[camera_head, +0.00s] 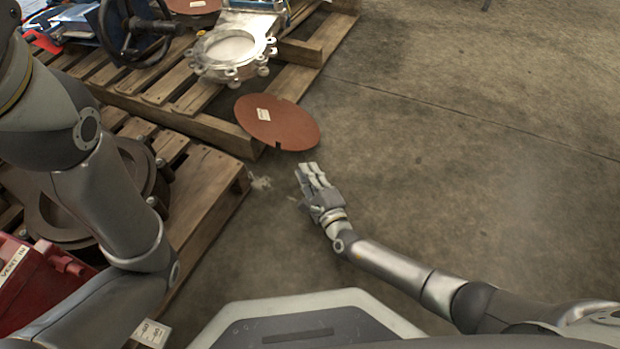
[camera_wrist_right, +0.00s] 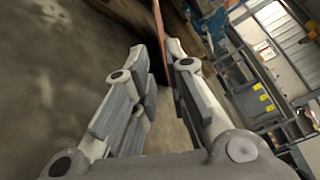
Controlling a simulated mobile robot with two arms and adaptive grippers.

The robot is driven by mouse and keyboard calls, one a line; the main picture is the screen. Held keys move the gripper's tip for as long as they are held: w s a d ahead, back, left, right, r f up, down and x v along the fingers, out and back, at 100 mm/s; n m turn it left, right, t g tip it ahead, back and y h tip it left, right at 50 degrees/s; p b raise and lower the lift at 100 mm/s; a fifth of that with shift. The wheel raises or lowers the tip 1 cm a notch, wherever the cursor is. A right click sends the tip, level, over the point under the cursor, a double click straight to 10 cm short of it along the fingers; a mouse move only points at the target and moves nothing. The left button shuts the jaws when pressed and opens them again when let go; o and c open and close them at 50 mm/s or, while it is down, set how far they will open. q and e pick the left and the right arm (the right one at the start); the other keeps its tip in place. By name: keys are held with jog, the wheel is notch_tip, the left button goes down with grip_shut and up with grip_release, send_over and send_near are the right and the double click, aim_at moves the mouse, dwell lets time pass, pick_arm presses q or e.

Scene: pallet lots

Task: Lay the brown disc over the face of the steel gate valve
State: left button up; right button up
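The brown disc (camera_head: 277,121) is flat and round with a small white label and notches in its rim. It lies at the pallet's corner, partly beyond its edge; I cannot tell what it rests on. It shows edge-on as a thin brown strip in the wrist view (camera_wrist_right: 160,28). My right gripper (camera_head: 309,168) is at the disc's near rim, its fingers apart with the rim at or between the tips. The steel gate valve (camera_head: 233,48) lies on the far pallet, its round pale face upward, lugs around its rim. My left arm shows at left; its gripper is out of view.
The far wooden pallet (camera_head: 203,127) also carries a black handwheel (camera_head: 135,32) and another brown disc (camera_head: 193,5). A nearer pallet (camera_head: 205,190) holds a dark ringed part and a red box (camera_head: 35,285). The concrete floor at right is clear.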

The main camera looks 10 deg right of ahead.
aim_at(301, 148)
jog(key=b+x, duration=0.1)
jog(key=x, duration=0.2)
jog(key=shift+w+f+b, duration=0.15)
jog(key=shift+w+b, duration=0.1)
jog(key=shift+b, duration=0.15)
jog(key=shift+x, duration=2.3)
grip_shut()
jog(key=shift+r, duration=0.3)
jog(key=shift+w+d+r+p, duration=0.1)
jog(key=shift+d+r+p, duration=0.3)
jog(key=shift+r+p, duration=0.4)
jog(key=shift+d, duration=0.1)
